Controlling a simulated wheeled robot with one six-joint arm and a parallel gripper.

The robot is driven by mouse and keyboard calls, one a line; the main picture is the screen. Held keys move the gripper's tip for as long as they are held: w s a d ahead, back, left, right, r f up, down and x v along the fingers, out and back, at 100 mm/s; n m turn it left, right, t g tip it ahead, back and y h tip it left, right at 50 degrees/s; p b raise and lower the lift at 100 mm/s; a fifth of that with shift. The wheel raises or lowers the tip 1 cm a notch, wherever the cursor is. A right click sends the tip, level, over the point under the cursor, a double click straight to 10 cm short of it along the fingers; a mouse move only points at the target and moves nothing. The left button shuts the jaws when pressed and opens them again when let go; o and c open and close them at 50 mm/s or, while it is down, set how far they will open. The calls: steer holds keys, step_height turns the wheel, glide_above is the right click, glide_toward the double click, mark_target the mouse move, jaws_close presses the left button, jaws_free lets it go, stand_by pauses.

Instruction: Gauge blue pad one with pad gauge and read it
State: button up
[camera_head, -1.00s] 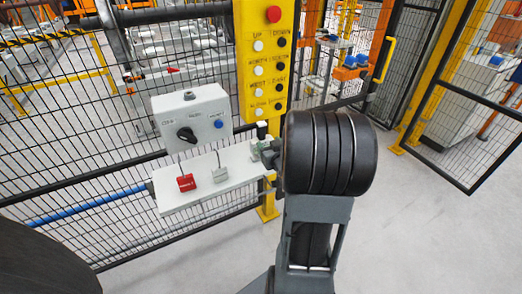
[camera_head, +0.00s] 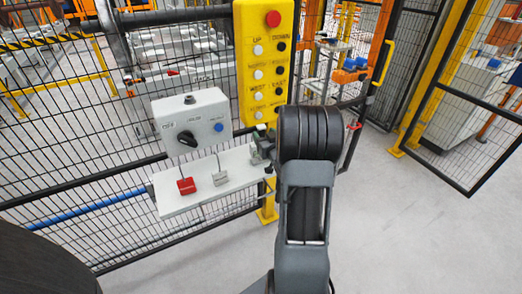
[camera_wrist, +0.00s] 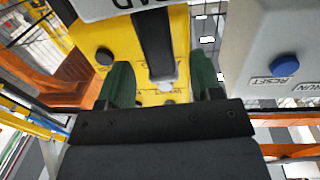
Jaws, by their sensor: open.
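My gripper (camera_wrist: 162,82) shows in the wrist view with two green fingers apart. A black upright bar (camera_wrist: 153,40) stands between the fingers, with gaps on both sides. A pale plate (camera_wrist: 108,8) at the top edge carries cut-off letters that look like "AD"; this may be the pad gauge, but I cannot tell for sure. In the head view my arm covers most of the gripper, beside the right end of a white shelf (camera_head: 168,204). I cannot make out blue pad one in either view.
The shelf bears a red block (camera_head: 186,186) and a grey block (camera_head: 220,178). Above it is a grey control box (camera_head: 200,110) with a black knob and blue button. A yellow button panel (camera_head: 262,20) stands behind. Mesh fence runs along the left; grey floor at right is open.

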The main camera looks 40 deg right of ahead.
steer(key=p+x, duration=0.1)
steer(key=x, duration=0.3)
steer(key=shift+w+f, duration=0.1)
steer(key=shift+w, duration=0.3)
jaws_close()
stand_by(0.4)
